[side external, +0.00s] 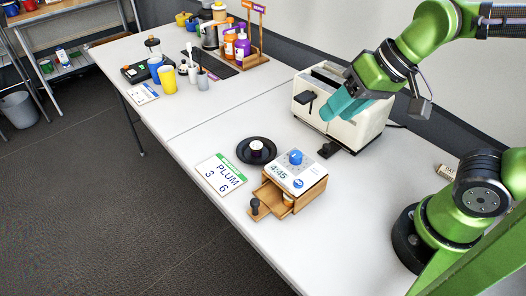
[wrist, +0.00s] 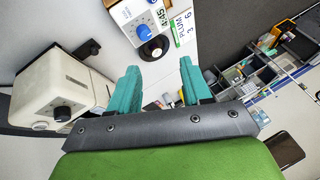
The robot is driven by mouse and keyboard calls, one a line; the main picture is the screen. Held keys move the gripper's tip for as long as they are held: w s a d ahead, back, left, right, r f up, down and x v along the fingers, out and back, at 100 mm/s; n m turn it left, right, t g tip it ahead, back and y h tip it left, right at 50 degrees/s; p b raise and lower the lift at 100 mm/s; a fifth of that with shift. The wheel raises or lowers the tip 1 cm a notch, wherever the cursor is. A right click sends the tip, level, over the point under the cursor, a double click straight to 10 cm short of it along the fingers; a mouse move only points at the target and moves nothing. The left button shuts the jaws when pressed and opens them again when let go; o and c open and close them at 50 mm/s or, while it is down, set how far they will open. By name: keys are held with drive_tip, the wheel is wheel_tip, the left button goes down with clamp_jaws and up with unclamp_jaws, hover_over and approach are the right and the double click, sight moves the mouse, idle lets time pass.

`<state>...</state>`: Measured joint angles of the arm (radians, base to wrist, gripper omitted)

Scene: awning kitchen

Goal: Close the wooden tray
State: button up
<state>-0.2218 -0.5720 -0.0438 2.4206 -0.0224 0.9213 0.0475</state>
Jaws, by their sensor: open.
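A small wooden box (side external: 316,193) stands on the white table, with a white top bearing a blue knob and "4:45". Its wooden tray (side external: 272,197) is pulled out toward the lower left, with a dark knob (side external: 254,206) at its front end. A small item shows inside, partly hidden under the top. In the wrist view the box's white top (wrist: 130,12) shows at the upper edge; the tray is mostly out of frame. My gripper (side external: 340,108), with teal fingers, is above and behind the box, in front of the toaster. In the wrist view its fingers (wrist: 160,80) are apart and empty.
A cream toaster (side external: 368,122) stands behind the box. Cups and bottles stand at the far end. The table's front edge is close to the tray knob.

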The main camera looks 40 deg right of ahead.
drive_tip(key=shift+m+t+h, duration=0.6)
drive_tip(key=shift+m+t, duration=0.1)
drive_tip(key=shift+t, duration=0.2)
drive_tip(key=shift+s+d+r, duration=0.2)
drive_tip(key=shift+s+d, duration=0.05)
drive_tip(key=shift+d, duration=0.45)
drive_tip(key=shift+s+d+r, duration=0.2)
drive_tip(key=shift+d, duration=0.45)
drive_tip(key=shift+s+d+r, duration=0.2)
drive_tip(key=shift+s+d, duration=0.05)
drive_tip(key=shift+d, duration=0.45)
drive_tip(key=n+g+h, duration=0.2)
drive_tip(key=n+g, duration=0.5)
drive_tip(key=n, duration=0.6)
approach(255, 201)
wheel_tip(255, 201, down, 9)
drive_tip(key=shift+w+r, duration=0.1)
drive_tip(key=shift+r, duration=0.05)
clamp_jaws()
